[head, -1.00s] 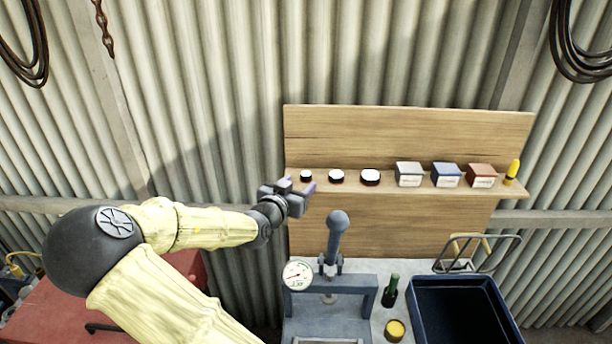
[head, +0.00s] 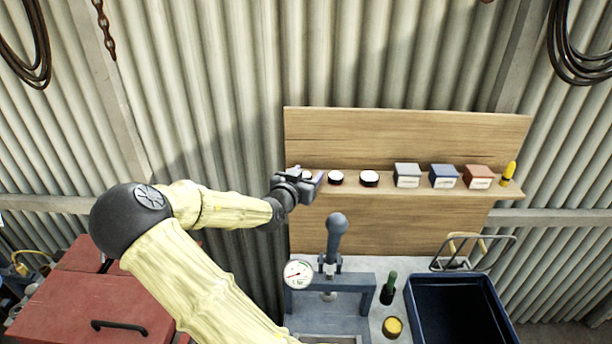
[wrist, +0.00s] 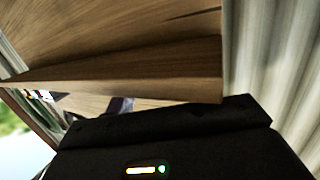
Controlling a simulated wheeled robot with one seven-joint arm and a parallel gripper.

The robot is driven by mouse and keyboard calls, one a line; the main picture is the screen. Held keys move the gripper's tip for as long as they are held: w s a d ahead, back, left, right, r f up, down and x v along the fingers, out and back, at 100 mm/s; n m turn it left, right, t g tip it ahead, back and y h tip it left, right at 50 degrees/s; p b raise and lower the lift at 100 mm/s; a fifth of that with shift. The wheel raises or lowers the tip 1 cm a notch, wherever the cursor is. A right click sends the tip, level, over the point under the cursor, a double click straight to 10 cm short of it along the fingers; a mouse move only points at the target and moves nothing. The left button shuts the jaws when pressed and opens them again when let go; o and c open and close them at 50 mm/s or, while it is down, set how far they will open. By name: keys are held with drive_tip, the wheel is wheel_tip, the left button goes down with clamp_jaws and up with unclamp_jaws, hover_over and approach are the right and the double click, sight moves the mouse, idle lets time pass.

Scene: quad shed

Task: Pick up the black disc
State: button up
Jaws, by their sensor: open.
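Three black discs with white tops stand in a row on the wooden shelf in the head view: a left one (head: 307,175), a middle one (head: 336,178) and a right one (head: 369,179). My gripper (head: 308,177) is open at the shelf's left end. Its fingertips overlap the left disc in the picture and partly hide it; I cannot tell whether they are around it or in front of it. The wrist view shows the shelf's wooden board (wrist: 130,65) close up above the dark gripper body, with no disc visible.
To the right on the shelf (head: 420,194) stand a grey box (head: 407,175), a blue box (head: 444,177), a red box (head: 479,177) and a yellow item (head: 508,174). Below are a blue press (head: 335,285) with a tall lever, a green bottle (head: 388,288) and a dark blue bin (head: 490,300).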

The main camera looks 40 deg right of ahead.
sight(306, 175)
idle(0.4)
drive_tip(key=c, duration=1)
drive_tip(key=shift+r, duration=0.1)
wheel_tip(306, 175, up, 18)
drive_tip(key=shift+f+b, duration=0.1)
drive_tip(key=shift+b, duration=0.65)
